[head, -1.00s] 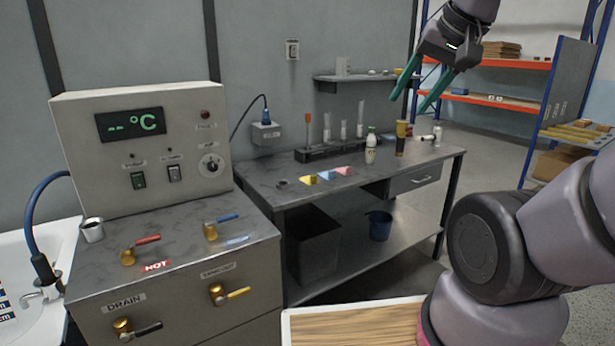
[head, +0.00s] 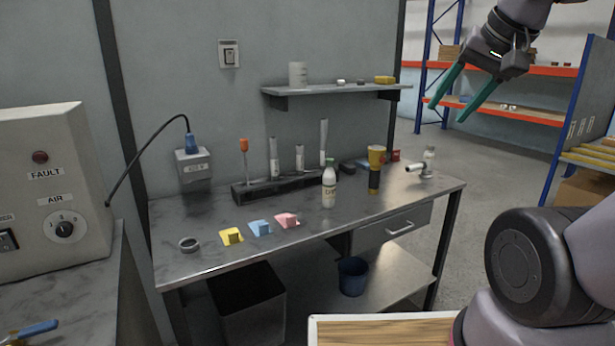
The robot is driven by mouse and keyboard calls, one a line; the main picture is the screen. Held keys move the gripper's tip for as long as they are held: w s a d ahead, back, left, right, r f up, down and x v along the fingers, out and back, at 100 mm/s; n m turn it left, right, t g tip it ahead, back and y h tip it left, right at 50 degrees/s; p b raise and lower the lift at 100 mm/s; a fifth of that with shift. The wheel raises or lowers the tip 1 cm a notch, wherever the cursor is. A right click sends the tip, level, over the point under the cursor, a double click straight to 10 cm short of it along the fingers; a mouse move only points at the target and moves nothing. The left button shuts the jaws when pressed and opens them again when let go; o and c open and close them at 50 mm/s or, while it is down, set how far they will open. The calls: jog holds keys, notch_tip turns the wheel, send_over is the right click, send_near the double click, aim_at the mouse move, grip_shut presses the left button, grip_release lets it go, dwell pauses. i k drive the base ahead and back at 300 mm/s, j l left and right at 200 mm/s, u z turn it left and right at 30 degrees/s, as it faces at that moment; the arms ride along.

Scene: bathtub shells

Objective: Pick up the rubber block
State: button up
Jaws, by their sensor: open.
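I cannot tell for sure which thing is the rubber block. On the metal workbench (head: 235,265) a yellow piece (head: 231,236), a blue piece (head: 260,228) and a pink piece (head: 287,220) lie in a row near the front edge, each with a small raised block on it. A dark flat piece (head: 354,166) lies at the back of the bench, and a yellow block (head: 384,79) is on the wall shelf (head: 330,89). My gripper (head: 448,112) is open and empty, up in the air at the upper right, apart from all of these.
A white bottle (head: 329,186), a rack (head: 285,187) with upright tubes, a yellow-and-black cylinder (head: 375,172) and a grey ring (head: 189,244) stand on the bench. A control cabinet (head: 50,190) is at the left. Open floor (head: 460,180) lies right of the bench.

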aim_at(348, 168)
jog(key=u, duration=2.7)
jog(key=l+z, duration=0.1)
jog(key=z, duration=2.6)
jog(key=i+l+u, duration=0.15)
jog(key=i+l, duration=0.25)
jog(key=i+l+u, duration=0.15)
jog(key=i+l, duration=0.25)
jog(key=i+l+u, duration=0.15)
jog(key=i+l, duration=0.2)
jog(key=i+l+u, duration=0.15)
jog(key=i+l, duration=0.15)
jog(key=l, duration=0.35)
